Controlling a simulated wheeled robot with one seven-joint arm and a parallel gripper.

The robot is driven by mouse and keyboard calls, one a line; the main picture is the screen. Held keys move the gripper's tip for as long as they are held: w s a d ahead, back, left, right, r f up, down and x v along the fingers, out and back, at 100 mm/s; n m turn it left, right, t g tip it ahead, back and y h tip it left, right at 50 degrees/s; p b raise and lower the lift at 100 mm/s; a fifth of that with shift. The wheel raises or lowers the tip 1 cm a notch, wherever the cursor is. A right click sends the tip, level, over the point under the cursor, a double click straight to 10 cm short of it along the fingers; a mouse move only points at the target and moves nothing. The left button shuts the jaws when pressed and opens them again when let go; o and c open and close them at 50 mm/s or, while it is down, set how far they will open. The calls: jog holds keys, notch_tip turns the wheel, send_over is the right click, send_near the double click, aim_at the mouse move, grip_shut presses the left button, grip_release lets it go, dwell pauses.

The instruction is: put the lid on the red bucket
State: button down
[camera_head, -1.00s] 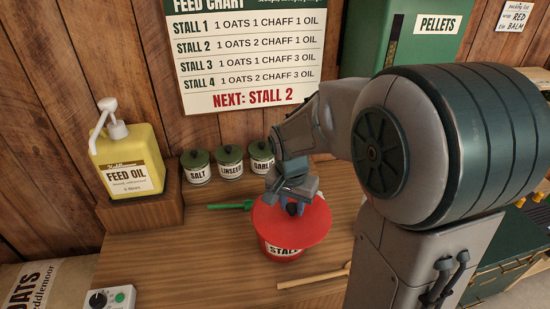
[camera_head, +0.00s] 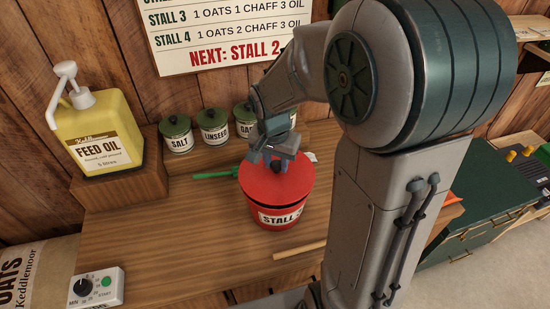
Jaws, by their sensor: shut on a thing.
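The red bucket (camera_head: 270,222) stands on the wooden bench, with a white label reading "STALL" on its front. The round red lid (camera_head: 262,183) is over the bucket's mouth. A dark band shows between the lid's front edge and the bucket's rim; I cannot tell whether the lid touches the rim all round. My gripper (camera_head: 279,163) is above the lid, shut on its dark knob.
Salt (camera_head: 178,137), linseed (camera_head: 213,128) and garlic jars stand at the back. A feed oil jug (camera_head: 95,132) stands on a wooden block at left. A wooden stick (camera_head: 298,250) lies in front.

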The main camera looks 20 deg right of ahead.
aim_at(274, 177)
jog(key=shift+f, duration=0.65)
jog(key=shift+f+b, duration=0.6)
jog(key=shift+b, duration=0.55)
dwell(0.9)
jog(key=c, duration=1.4)
grip_release()
jog(key=shift+o, duration=0.2)
notch_tip(274, 177, up, 11)
jog(key=s+p, duration=0.1)
jog(key=p, duration=0.6)
jog(key=shift+a, duration=0.45)
jog(key=shift+s, duration=0.15)
jog(key=s+n+t+b, duration=0.2)
jog(key=s+n+b, duration=0.3)
jog(key=s, duration=0.8)
jog(key=shift+d+r+n+t+y, duration=0.35)
jog(key=shift+d+n+t+y, duration=0.1)
jog(key=shift+n, duration=0.85)
